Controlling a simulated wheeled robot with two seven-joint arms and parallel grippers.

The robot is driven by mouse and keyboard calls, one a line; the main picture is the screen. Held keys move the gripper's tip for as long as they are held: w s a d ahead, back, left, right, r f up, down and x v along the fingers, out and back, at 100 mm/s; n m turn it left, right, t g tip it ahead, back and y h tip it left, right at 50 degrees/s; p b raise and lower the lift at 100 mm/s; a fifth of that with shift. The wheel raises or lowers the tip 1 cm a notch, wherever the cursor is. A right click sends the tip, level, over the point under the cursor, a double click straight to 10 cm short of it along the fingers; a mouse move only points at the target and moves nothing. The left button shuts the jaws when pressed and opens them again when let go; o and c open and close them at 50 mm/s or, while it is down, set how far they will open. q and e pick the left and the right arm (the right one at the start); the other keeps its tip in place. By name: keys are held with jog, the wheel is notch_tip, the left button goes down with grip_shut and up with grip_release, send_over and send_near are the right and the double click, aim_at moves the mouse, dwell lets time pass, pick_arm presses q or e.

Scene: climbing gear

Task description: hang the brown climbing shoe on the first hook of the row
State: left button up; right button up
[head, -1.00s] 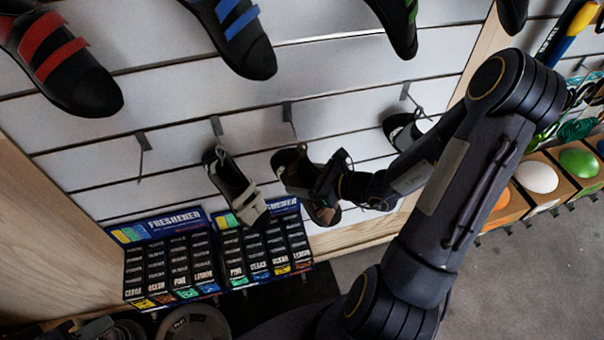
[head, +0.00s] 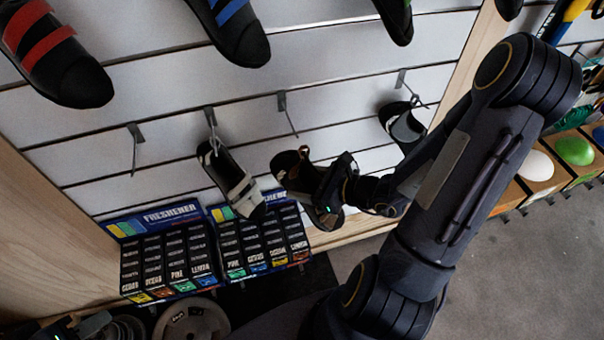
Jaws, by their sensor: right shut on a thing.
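The brown climbing shoe (head: 291,169), brown and black with an open top, is in my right gripper (head: 333,192), which is shut on its right side. It is held in front of the slatwall, toe down, below the third hook and off any hook. The first hook (head: 134,146), at the left of the row, is empty. The second hook (head: 211,122) holds a grey and black shoe (head: 232,180) by a loop. The third hook (head: 285,112) is empty. My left gripper (head: 68,329) shows only partly at the bottom left edge; its fingers cannot be made out.
A black shoe (head: 402,126) hangs from a hook further right. Larger shoes (head: 52,55) hang above. Freshener boxes (head: 168,252) stand below the first hooks. Weight plates (head: 190,322) lie at the bottom. The wall around the first hook is clear.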

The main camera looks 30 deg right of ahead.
jog(key=s+a, duration=0.1)
jog(key=s, duration=0.5)
jog(key=shift+a+r, duration=0.25)
jog(key=shift+r, duration=0.15)
